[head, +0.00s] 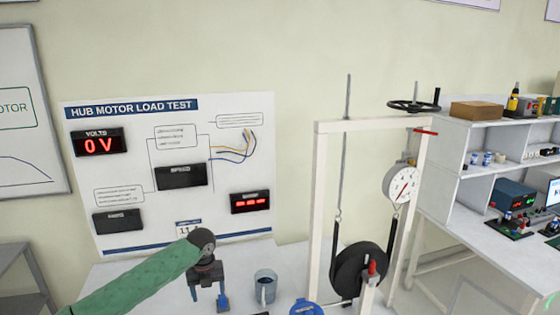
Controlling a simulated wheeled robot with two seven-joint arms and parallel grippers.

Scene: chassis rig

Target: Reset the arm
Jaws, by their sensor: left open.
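My left arm (140,280) comes in from the lower left in a green sleeve. My left gripper (208,293) points down in front of the white test board and over the white bench. Its two fingers are apart with nothing seen between them, and one has a blue tip. A grey cup (265,287) with something dark in it stands just right of the gripper, apart from it. My right gripper is not in view.
The hub motor load test board (130,170) stands behind, its volts display reading 0 V. Right of the cup are a blue-lidded item (305,307) and a white frame (318,220) with a black wheel (360,270) and a dial gauge (402,185). Shelves (455,150) stand far right.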

